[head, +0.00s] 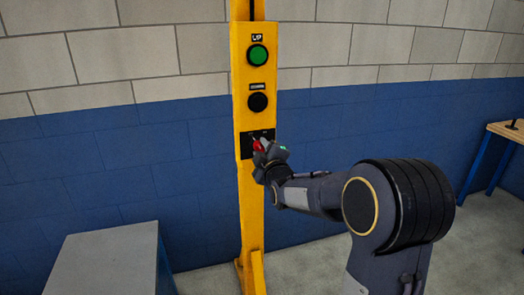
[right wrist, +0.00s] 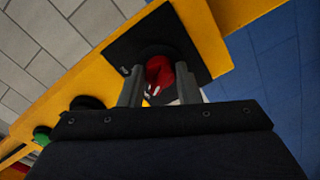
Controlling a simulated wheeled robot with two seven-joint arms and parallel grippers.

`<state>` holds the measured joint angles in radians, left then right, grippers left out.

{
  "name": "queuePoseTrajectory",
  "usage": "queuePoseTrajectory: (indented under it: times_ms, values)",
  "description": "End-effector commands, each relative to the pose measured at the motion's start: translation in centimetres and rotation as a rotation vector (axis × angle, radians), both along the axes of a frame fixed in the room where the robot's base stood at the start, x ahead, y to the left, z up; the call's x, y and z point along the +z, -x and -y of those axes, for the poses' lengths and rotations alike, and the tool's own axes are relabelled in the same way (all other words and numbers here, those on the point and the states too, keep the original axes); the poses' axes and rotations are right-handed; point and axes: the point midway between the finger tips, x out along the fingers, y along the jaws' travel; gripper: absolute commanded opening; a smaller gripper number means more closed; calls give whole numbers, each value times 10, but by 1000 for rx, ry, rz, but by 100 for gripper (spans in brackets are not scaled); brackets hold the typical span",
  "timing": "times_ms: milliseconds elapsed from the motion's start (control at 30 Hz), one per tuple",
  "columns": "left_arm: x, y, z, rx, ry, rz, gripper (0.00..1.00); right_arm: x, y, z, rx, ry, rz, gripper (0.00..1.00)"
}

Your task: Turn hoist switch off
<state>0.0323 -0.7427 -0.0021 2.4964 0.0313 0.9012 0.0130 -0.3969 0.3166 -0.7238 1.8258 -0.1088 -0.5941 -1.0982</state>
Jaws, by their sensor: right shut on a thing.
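The hoist switch is a red knob (head: 260,144) on a black plate (head: 245,147), low on a yellow post (head: 242,185). In the right wrist view the red knob (right wrist: 160,72) sits between the two fingers on the black plate (right wrist: 128,47). My right gripper (head: 265,150) is at the knob and shut on it, and it hides part of the knob and plate. The exact angle of the knob is hard to tell. My left gripper does not show.
Above the plate on the post are a green button (head: 257,54) and a black button (head: 258,102). A grey box-like surface (head: 105,262) stands at lower left. A wooden-topped table (head: 508,131) is at the right edge. A blue and white block wall is behind.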

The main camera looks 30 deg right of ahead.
Motion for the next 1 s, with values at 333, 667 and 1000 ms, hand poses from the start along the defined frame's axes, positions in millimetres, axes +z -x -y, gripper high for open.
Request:
queuePoseTrajectory:
  times_ms: [333,667,1000]
  values:
    - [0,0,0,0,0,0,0,-1,0,0,1,2,-3,43]
    - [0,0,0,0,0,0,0,0,0,0,0,1,-1,52]
    - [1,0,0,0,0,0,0,1,44,-11,1,-5,1,52]
